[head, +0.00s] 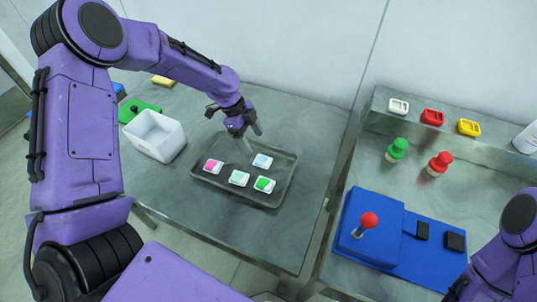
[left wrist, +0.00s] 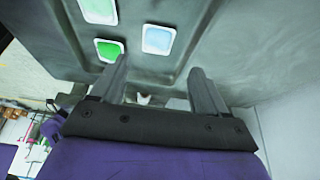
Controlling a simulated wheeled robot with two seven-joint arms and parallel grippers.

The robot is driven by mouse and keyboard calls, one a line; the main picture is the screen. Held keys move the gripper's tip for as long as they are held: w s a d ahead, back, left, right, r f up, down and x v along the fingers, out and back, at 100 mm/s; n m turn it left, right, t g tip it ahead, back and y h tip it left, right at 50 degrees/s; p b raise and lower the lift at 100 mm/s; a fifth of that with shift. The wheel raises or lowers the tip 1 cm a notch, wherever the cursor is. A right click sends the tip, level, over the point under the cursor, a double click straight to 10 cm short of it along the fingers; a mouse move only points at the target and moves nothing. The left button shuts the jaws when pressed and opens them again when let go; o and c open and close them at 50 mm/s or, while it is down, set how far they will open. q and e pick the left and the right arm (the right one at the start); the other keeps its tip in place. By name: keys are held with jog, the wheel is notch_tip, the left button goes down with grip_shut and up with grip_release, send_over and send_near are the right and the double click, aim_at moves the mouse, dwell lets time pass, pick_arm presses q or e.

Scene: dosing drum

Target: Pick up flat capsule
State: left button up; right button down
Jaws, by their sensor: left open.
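Several flat capsules lie in a dark shallow tray (head: 215,185). One is pink and white (head: 213,167), one pale green and white (head: 239,178), one bright green and white (head: 264,184), and one light blue and white (head: 262,161). My left gripper (head: 254,142) is open and empty above the tray's far side, nearest the light blue capsule. In the left wrist view the open fingers (left wrist: 158,70) have the light blue capsule (left wrist: 158,40) ahead between them and the bright green one (left wrist: 109,50) by one fingertip. My right gripper is not visible; only part of the right arm shows.
A white open bin (head: 155,136) stands left of the tray, with a green object (head: 138,112) behind it. At right, a blue panel (head: 385,240) carries a red-knobbed lever (head: 368,221). Green (head: 397,149) and red (head: 439,164) bottles stand behind it. A gap separates the two tables.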

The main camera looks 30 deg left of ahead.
aim_at(262, 160)
pick_arm(q)
jog(key=shift+s+d+f, duration=0.45)
jog(key=shift+s+f, duration=0.25)
jog(key=shift+f, duration=0.1)
jog(key=p+x, duration=0.1)
jog(key=x, duration=0.2)
jog(key=w+p+x, duration=0.1)
jog(key=x, duration=0.1)
jog(key=shift+w+a+f+p, duration=0.1)
jog(key=shift+a+f+p, duration=0.1)
jog(key=shift+f+p, duration=0.15)
jog(key=shift+d+f, duration=0.1)
jog(key=shift+f, duration=0.15)
jog(key=shift+s+r, duration=0.1)
jog(key=shift+s, duration=0.15)
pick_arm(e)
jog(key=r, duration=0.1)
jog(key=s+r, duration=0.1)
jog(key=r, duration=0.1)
pick_arm(q)
jog(key=shift+w, duration=0.1)
jog(key=c, duration=1.1)
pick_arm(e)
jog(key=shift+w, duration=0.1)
